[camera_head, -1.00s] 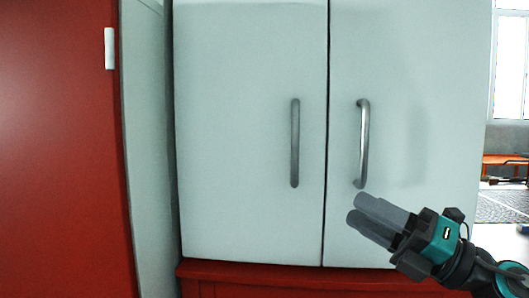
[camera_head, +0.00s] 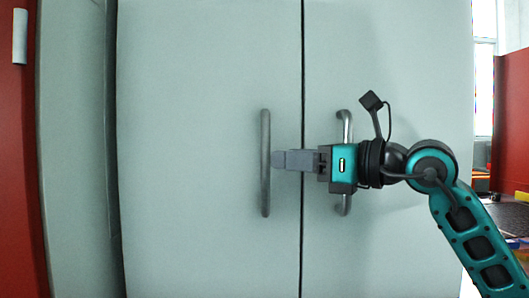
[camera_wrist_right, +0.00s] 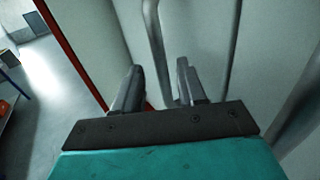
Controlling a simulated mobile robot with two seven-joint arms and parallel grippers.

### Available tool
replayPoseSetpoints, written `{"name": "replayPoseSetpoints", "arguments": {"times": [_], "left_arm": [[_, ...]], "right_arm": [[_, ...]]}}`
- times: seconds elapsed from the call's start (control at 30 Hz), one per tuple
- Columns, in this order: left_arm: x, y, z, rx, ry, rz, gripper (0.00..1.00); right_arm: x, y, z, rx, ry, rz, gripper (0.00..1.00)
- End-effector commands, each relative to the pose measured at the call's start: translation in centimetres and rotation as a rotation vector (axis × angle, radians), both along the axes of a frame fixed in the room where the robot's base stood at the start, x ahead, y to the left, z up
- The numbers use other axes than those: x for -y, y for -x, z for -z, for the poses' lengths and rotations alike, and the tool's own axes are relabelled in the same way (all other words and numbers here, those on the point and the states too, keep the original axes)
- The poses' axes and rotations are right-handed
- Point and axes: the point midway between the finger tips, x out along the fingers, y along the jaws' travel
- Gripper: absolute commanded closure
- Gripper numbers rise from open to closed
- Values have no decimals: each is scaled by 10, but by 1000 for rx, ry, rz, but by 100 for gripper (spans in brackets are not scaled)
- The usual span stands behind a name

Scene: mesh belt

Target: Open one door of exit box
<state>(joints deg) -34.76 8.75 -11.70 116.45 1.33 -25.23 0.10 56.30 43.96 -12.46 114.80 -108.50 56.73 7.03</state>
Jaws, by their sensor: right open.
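The exit box is a pale grey-green cabinet with two shut doors, the left door (camera_head: 190,90) and the right door (camera_head: 400,60). Each door has a vertical metal handle near the middle seam: the left handle (camera_head: 265,195) and the right handle (camera_head: 345,125). My right gripper (camera_head: 277,160) is open, reaching leftward across the right handle, with its fingertips at the left handle's mid-height. In the right wrist view the left handle (camera_wrist_right: 154,35) runs down between the two open fingers (camera_wrist_right: 160,65); contact cannot be told. My left gripper is not in view.
A red panel (camera_head: 18,170) with a white handle (camera_head: 19,37) stands at the far left. My right forearm crosses the lower right door. Open floor (camera_wrist_right: 45,85) shows at left in the right wrist view. A window and red items stand at far right.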

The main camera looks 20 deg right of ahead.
Motion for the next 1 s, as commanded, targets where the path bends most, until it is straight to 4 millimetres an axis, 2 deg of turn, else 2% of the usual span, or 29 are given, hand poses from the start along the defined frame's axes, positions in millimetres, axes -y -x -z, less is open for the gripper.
{"name": "replayPoseSetpoints", "arguments": {"times": [0.1, 0.3, 0.7, 1.0], "left_arm": [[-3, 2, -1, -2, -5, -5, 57], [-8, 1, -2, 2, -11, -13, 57], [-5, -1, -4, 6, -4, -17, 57], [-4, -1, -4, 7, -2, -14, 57]], "right_arm": [[-16, -17, -2, 0, -3, -4, 59], [-32, -37, -1, 0, -3, -3, 59], [-37, -43, 0, 0, 0, -1, 59], [-37, -43, 0, 0, 0, -1, 87]]}}
